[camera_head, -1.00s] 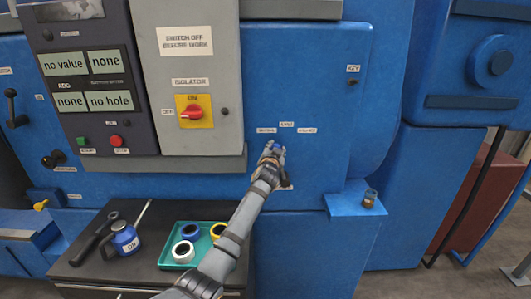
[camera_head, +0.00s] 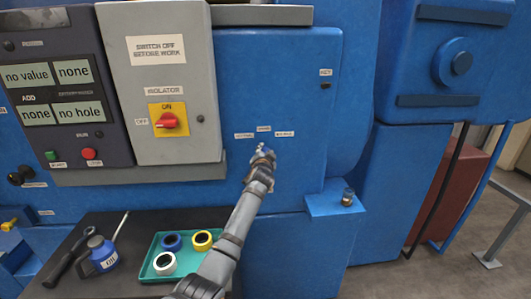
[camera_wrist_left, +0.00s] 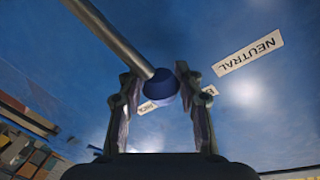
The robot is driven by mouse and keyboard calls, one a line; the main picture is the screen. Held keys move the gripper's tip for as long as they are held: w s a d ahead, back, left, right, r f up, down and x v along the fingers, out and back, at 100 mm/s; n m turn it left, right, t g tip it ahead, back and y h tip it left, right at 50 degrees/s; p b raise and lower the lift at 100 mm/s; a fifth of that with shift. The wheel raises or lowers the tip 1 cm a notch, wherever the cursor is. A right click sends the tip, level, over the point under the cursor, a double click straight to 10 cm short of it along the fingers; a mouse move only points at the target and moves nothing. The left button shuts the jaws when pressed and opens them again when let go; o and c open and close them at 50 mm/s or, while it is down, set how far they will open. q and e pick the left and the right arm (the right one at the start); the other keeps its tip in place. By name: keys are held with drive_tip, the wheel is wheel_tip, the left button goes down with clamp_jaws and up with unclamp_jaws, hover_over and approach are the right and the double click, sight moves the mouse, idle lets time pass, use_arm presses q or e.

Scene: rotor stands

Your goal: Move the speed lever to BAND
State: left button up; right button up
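The speed lever shows in the left wrist view as a metal rod with a dark blue knob (camera_wrist_left: 163,88); the rod comes in from the upper left. My left gripper (camera_head: 262,152) is at the lever on the blue panel. In the left wrist view its fingers (camera_wrist_left: 161,82) stand on both sides of the knob, close against it, and look shut on it. The NEUTRAL label (camera_wrist_left: 248,53) is at the upper right there; another label behind the knob is partly hidden. In the head view three small labels (camera_head: 264,128) sit just above the gripper. My right gripper is not in view.
A teal tray (camera_head: 152,268) with several tape rolls stands on a dark bench below, left of my arm. An oil can (camera_head: 102,254) is beside it. The isolator box (camera_head: 160,85) with a red switch is at the upper left. A small ledge (camera_head: 325,209) juts out at the right.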

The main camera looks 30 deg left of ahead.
use_arm(q)
drive_tip(key=o, duration=0.5)
drive_tip(key=shift+s+a+f, duration=0.1)
drive_tip(key=shift+s+a, duration=0.05)
drive_tip(key=shift+a, duration=0.05)
drive_tip(key=shift+c, duration=0.2)
drive_tip(key=shift+d, duration=0.15)
drive_tip(key=v, duration=1.2)
